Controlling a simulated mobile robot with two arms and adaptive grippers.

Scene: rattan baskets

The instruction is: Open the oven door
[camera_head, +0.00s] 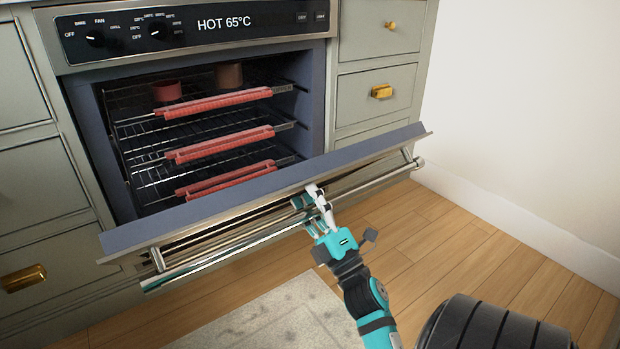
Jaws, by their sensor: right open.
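The oven (190,45) is built in under the counter, and its dark control panel reads HOT 65°C. Its door (250,189) is hinged down and tilted outward, partly open, with the racks inside showing. The long metal handle (382,179) runs along the door's outer face. My right gripper (312,197) is at the door's upper edge near the middle of the handle, with its fingers open. The fingers overlap the handle in the picture; whether they touch it I cannot tell. My left gripper is not in view.
Grey-green drawers (375,92) flank the oven.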

